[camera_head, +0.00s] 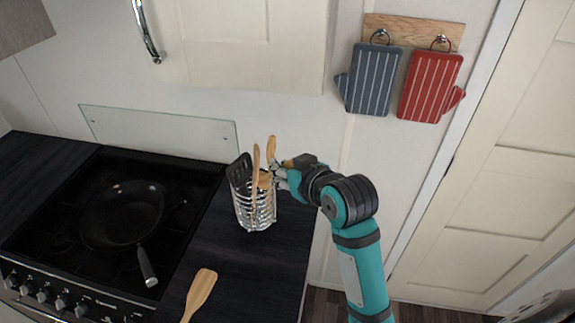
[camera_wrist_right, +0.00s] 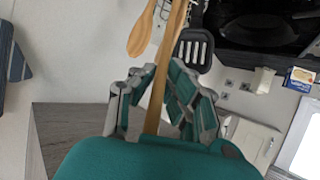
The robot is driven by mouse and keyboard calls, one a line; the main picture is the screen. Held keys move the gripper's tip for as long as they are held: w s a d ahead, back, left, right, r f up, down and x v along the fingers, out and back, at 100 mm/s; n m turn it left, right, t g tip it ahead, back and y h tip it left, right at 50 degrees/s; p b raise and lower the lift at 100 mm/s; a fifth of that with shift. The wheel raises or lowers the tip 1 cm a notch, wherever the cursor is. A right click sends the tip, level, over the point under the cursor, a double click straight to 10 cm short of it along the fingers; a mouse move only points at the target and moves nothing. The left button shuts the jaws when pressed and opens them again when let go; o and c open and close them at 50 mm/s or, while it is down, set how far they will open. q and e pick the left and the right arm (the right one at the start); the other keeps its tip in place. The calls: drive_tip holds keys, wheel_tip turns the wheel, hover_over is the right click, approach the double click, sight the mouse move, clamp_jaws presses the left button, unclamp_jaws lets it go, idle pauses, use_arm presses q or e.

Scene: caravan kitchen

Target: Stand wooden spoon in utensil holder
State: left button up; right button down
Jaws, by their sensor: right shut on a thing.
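The utensil holder (camera_head: 262,217), a silver wire basket, stands on the dark counter right of the stove. A black slotted turner (camera_head: 240,172) and wooden utensils stand in it. My right gripper (camera_head: 283,174) is at the holder's upper right, shut on the handle of a wooden utensil, which I take as the wooden spoon (camera_head: 271,147). In the right wrist view the held handle (camera_wrist_right: 157,95) runs between the fingers (camera_wrist_right: 157,97). Another wooden spoon (camera_wrist_right: 141,36) and the slotted turner (camera_wrist_right: 194,50) are beyond. I cannot tell whether the held spoon's lower end is inside the holder. My left gripper is not in view.
A wooden spatula (camera_head: 201,291) lies on the counter in front of the holder. A black pan (camera_head: 122,215) sits on the stove at left. Blue (camera_head: 373,80) and red (camera_head: 429,88) oven mitts hang on the wall. The counter around the spatula is clear.

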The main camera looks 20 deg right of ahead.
sight(272, 176)
drive_tip(key=shift+w+a+f, duration=0.15)
drive_tip(key=shift+w+f, duration=0.55)
drive_tip(key=shift+f, duration=0.2)
drive_tip(key=shift+w+a+f, duration=0.15)
drive_tip(key=shift+w+f, duration=0.55)
drive_tip(key=shift+f, duration=0.2)
drive_tip(key=shift+w+a+f+b, duration=0.15)
drive_tip(key=shift+w+f+b, duration=0.05)
drive_tip(key=shift+w+f, duration=0.45)
drive_tip(key=shift+w+a+f+b, duration=0.1)
drive_tip(key=shift+w+f+b, duration=0.1)
drive_tip(key=shift+w+f, duration=0.45)
drive_tip(key=shift+s+f, duration=0.1)
drive_tip(key=c, duration=1.3)
unclamp_jaws()
drive_tip(key=v, duration=1.2)
drive_tip(key=shift+f, duration=0.15)
